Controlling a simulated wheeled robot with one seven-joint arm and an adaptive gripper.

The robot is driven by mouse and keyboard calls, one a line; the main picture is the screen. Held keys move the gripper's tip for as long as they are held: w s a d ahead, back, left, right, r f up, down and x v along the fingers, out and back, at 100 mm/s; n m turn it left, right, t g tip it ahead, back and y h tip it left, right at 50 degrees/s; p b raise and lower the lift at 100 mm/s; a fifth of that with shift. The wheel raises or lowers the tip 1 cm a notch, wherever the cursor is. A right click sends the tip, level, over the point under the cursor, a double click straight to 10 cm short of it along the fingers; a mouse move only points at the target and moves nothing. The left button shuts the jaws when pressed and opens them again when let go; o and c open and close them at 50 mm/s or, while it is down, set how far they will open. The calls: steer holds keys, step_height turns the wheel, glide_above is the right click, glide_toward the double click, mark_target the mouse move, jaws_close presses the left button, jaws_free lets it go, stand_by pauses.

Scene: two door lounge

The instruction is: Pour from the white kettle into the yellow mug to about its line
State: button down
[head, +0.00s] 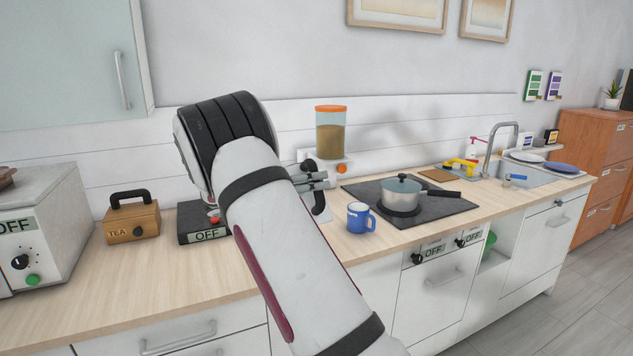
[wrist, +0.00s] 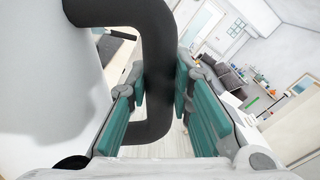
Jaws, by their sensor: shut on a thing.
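In the wrist view my gripper (wrist: 159,80) is shut on the black handle (wrist: 155,40) of the white kettle (wrist: 35,85), with a teal pad on each side. The kettle's smooth white body fills the left of that view; its spout and lid do not show. In the head view my gripper (head: 315,181) is partly behind my arm, above the counter, with a curved piece of the black handle (head: 321,205) below it. My arm hides most of the kettle there. I cannot make out a yellow mug in either view; the mug in sight is blue (head: 360,218).
A black base marked OFF (head: 208,236) and a wooden TEA box (head: 131,221) stand left of my arm. An orange-lidded dispenser (head: 330,132) stands behind my gripper. A grey pot (head: 401,193) sits on the hob (head: 440,207). A small yellow object (head: 461,164) lies near the sink.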

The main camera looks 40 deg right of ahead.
steer(key=s+a+f+m+p, duration=0.3)
steer(key=s+f+m+p, duration=0.3)
steer(key=s+f, duration=0.4)
steer(key=shift+s+f+m, duration=0.2)
steer(key=shift+f+m, duration=0.2)
steer(key=shift+f, duration=0.15)
steer(key=w+a+f+n+t+y, duration=0.1)
steer(key=w+a+n+t+y, duration=0.2)
steer(key=a+n+t, duration=0.2)
steer(key=w+a+f+n+t+y, duration=0.2)
steer(key=a+n+t, duration=0.3)
steer(key=a+t, duration=0.4)
steer(key=w+a+f+n+t+y, duration=0.1)
steer(key=w+a+n+t+y, duration=0.2)
steer(key=a, duration=1)
steer(key=n+t, duration=0.2)
steer(key=t, duration=0.1)
steer(key=shift+w+a+f+n+t+y, duration=0.15)
steer(key=shift+w+a+n+t+y, duration=0.15)
steer(key=shift+w+a+t, duration=0.1)
